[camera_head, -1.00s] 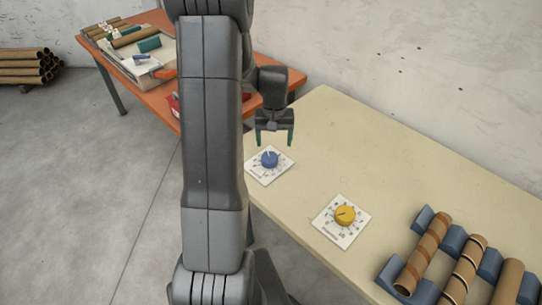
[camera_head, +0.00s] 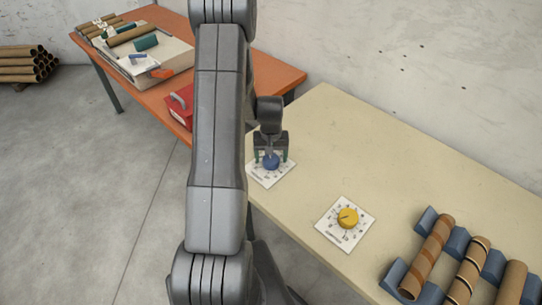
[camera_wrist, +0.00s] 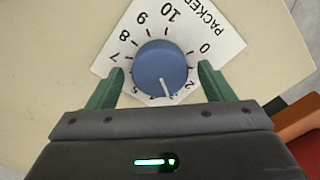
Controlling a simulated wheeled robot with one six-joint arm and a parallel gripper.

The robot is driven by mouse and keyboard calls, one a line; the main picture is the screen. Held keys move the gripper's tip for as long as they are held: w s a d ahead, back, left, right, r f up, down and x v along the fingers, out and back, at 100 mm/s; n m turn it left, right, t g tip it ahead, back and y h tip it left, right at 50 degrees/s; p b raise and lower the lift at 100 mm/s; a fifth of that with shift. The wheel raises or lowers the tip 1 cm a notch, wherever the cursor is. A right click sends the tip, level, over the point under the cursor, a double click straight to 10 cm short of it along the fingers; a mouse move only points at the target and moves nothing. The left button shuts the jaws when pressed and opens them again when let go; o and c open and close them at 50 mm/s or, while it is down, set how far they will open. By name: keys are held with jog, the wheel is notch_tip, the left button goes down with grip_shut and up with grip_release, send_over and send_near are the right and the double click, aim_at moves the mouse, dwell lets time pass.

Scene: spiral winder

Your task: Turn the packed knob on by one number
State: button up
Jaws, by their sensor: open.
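The blue knob (camera_head: 271,163) sits on a white dial plate (camera_head: 269,181) on the cream table. In the wrist view the plate (camera_wrist: 222,45) reads "PACKED" and has numbers from 0 to 10 around the knob (camera_wrist: 161,68). The knob's white pointer line aims down and slightly right, between the visible 5 and 2; the numbers there are partly hidden by my gripper. My gripper (camera_wrist: 161,73) is open, with one green finger on each side of the knob; a small gap seems to show on both sides. It is also in the head view (camera_head: 271,155).
A yellow knob (camera_head: 347,217) on a second white plate is nearer on the same table (camera_head: 385,165). Cardboard tubes (camera_head: 427,256) lie in blue cradles at the right. An orange table (camera_head: 275,82) with a red box (camera_head: 180,108) stands behind. Bare tabletop lies right of the blue knob.

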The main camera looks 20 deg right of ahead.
jog(key=shift+c, duration=0.2)
jog(key=c, duration=0.9)
jog(key=shift+c, duration=0.2)
jog(key=shift+f+m+b, duration=0.1)
jog(key=shift+m+b, duration=0.2)
jog(key=shift+b, duration=0.15)
jog(key=shift+m+b, duration=0.8)
jog(key=shift+m, duration=0.1)
jog(key=shift+m+b, duration=0.95)
jog(key=shift+m, duration=0.65)
jog(key=o, duration=1)
